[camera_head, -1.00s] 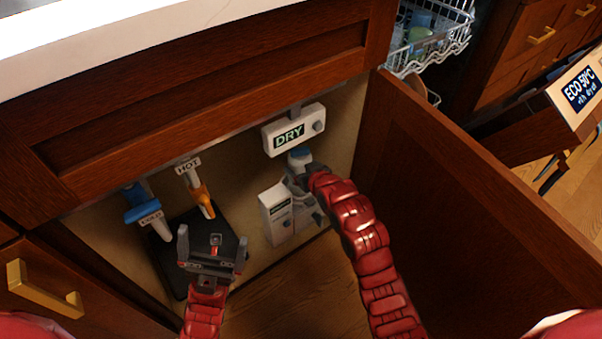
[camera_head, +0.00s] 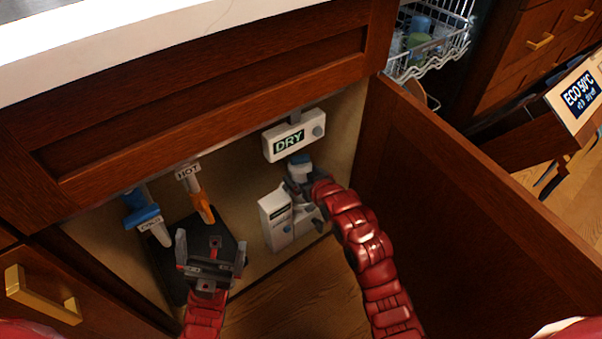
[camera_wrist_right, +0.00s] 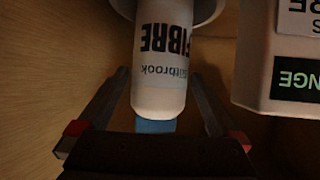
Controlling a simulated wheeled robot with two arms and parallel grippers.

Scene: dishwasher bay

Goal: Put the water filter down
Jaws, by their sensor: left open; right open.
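The water filter is a white cylinder with dark lettering and a blue end. In the right wrist view the filter (camera_wrist_right: 160,55) stands between the two fingers of my right gripper (camera_wrist_right: 155,105), with a visible gap on each side. Its far end meets a white round part. My right gripper is open. My left gripper (camera_head: 211,255) is open and empty, in front of the dark panel.
A white box (camera_head: 275,220) stands left of the filter; its lettered side (camera_wrist_right: 285,60) is close to the right finger. The DRY box (camera_head: 294,136) hangs above. HOT (camera_head: 200,205) and COLD (camera_head: 148,218) valves are at left. The open cabinet door (camera_head: 450,190) bounds the right.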

